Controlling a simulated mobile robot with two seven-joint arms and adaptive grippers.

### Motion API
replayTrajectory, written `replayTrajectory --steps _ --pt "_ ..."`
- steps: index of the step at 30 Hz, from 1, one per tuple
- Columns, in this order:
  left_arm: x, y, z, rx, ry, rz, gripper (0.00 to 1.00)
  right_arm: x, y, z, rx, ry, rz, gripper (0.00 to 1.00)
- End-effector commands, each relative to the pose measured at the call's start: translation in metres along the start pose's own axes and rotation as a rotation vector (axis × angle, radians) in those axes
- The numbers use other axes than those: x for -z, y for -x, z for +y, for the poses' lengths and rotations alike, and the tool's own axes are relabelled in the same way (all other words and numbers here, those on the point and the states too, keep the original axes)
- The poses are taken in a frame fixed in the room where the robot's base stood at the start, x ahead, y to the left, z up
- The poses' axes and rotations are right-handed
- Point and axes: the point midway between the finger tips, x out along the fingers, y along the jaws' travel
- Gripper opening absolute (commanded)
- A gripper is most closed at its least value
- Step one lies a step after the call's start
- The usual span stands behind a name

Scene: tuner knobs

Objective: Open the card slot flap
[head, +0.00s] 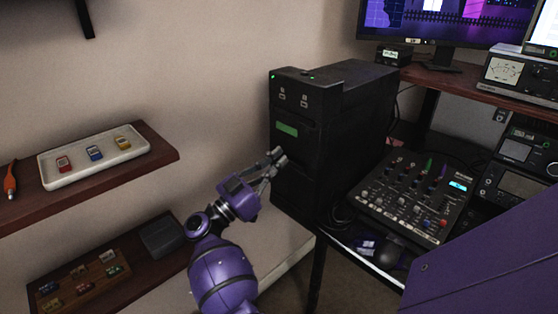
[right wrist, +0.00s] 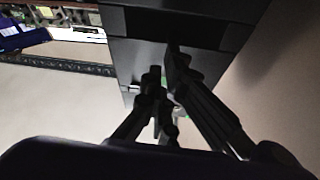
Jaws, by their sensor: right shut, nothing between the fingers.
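A black tower unit (head: 345,120) stands against the wall, with small buttons, a green light and a green strip (head: 287,129) on its front. Its dark front also shows in the right wrist view (right wrist: 140,52), with seams between panels. I cannot tell for sure which panel is the card slot flap. My right gripper (head: 278,156) is shut and empty, its fingertips at the tower's front, just below the green strip. In the right wrist view the fingers (right wrist: 166,62) overlap the dark front; whether they touch it is unclear. My left gripper is not in view.
A wall shelf (head: 160,158) at the left holds a white tray (head: 95,172) with three small coloured cards. A lower shelf (head: 135,245) holds a wooden card holder. A mixer (head: 415,200) and mouse lie right of the tower. Bare wall is left of the tower.

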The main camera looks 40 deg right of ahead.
Motion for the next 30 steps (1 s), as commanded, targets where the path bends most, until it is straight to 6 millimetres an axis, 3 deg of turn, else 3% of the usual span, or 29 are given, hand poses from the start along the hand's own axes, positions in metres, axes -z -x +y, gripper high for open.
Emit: replayTrajectory --steps 30 --pt "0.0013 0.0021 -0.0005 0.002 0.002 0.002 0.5 -0.0033 0.0072 0.001 -0.001 0.0 -0.004 0.0"
